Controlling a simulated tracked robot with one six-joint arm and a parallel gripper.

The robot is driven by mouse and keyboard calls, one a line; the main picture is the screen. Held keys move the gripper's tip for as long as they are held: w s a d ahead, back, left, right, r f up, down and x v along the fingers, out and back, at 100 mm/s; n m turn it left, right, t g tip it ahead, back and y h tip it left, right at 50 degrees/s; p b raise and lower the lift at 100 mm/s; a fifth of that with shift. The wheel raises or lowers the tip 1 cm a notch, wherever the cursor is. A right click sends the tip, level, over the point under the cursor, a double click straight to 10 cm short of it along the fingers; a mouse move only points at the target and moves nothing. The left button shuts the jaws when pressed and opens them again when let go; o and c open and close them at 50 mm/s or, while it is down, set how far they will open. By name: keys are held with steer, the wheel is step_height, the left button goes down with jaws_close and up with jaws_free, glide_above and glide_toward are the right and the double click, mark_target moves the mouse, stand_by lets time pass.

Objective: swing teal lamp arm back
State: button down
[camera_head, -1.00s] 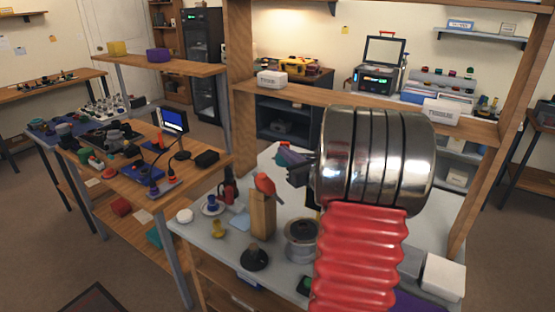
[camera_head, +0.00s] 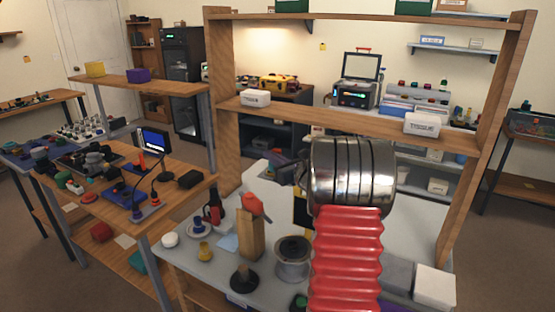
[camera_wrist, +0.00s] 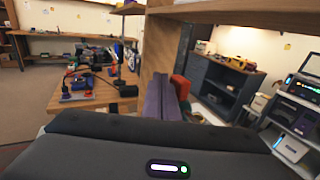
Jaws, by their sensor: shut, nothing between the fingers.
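My gripper (camera_head: 282,157) extends left from the end of my arm in the head view, above the grey bench and in front of the wooden shelf frame. In the wrist view its purple fingers (camera_wrist: 162,98) are together with nothing between them. They point toward the wooden upright, apart from any object I can make out. I cannot make out a teal lamp arm in either view. My metal and red arm covers part of the grey bench, so what lies behind it is hidden.
A wooden post with a red top (camera_head: 250,230), a grey spool (camera_head: 292,260) and a black-based knob (camera_head: 244,280) stand on the grey bench (camera_head: 190,262). The shelf's crossboard (camera_head: 330,119) spans behind my arm. A wooden bench (camera_head: 190,205) with a small screen (camera_head: 156,140) stands left.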

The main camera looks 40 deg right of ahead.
steer(key=shift+w+d, duration=0.1)
steer(key=shift+w, duration=0.05)
stand_by(0.5)
steer(key=s+a, duration=0.1)
steer(key=a, duration=0.3)
steer(key=s+a, duration=0.2)
steer(key=a, duration=0.2)
steer(key=s+a, duration=0.1)
steer(key=a, duration=0.4)
steer(key=shift+s+a, duration=0.1)
steer(key=shift+s, duration=0.25)
